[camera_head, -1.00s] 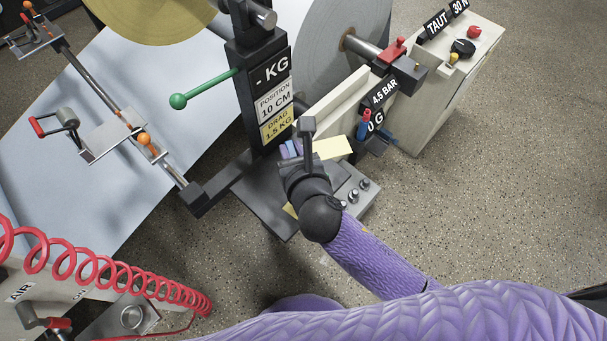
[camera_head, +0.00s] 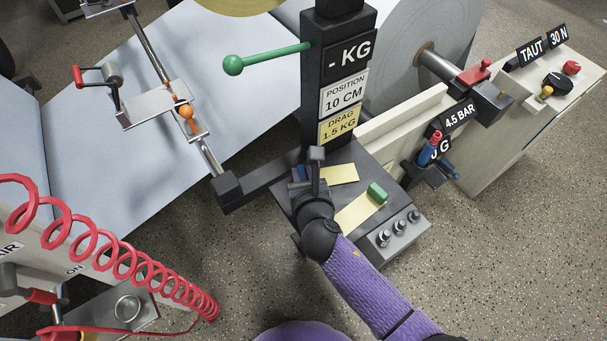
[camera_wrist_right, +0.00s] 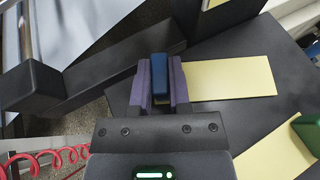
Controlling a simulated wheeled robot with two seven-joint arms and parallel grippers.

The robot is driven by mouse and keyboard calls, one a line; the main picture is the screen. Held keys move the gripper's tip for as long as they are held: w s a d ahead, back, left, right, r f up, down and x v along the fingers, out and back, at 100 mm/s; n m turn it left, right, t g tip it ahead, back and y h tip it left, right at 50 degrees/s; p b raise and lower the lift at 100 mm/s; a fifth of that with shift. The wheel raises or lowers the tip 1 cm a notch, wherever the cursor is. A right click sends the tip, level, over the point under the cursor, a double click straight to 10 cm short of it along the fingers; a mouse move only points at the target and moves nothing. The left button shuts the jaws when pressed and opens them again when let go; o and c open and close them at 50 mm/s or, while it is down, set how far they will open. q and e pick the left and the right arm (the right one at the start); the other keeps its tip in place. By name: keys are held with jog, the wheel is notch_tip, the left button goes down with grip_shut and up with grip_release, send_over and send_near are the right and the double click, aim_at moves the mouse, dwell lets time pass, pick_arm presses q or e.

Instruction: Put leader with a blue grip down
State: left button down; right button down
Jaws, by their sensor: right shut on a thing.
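My right gripper (camera_head: 306,172) is over the left part of the dark platform (camera_head: 287,205), below the column. In the right wrist view, its two purple pads (camera_wrist_right: 161,82) are shut on a blue grip (camera_wrist_right: 159,75). A pale yellow strip (camera_head: 342,174) lies right of the gripper and also shows in the right wrist view (camera_wrist_right: 232,78). Another yellow strip (camera_head: 358,213) with a green grip (camera_head: 377,193) lies nearer the knobs. My left gripper is out of view.
The dark column (camera_head: 336,80) with signs and a green-knobbed lever (camera_head: 262,58) rises behind the platform. Several metal knobs (camera_head: 400,228) line its front right edge. A red and blue handle (camera_head: 430,150) stands at the right. A red coiled hose (camera_head: 120,262) hangs at lower left.

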jog(key=shift+f, duration=0.2)
jog(key=c, duration=0.6)
grip_release()
jog(key=shift+r, duration=0.1)
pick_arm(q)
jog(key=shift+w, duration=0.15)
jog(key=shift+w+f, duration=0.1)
pick_arm(e)
jog(key=shift+r, duration=0.3)
jog(key=p+v, duration=0.6)
jog(key=v, duration=0.5)
jog(key=shift+s, duration=0.15)
jog(key=shift+s+d, duration=0.1)
jog(key=shift+s, duration=0.15)
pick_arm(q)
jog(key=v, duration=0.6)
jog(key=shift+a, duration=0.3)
pick_arm(e)
jog(key=shift+s, duration=0.1)
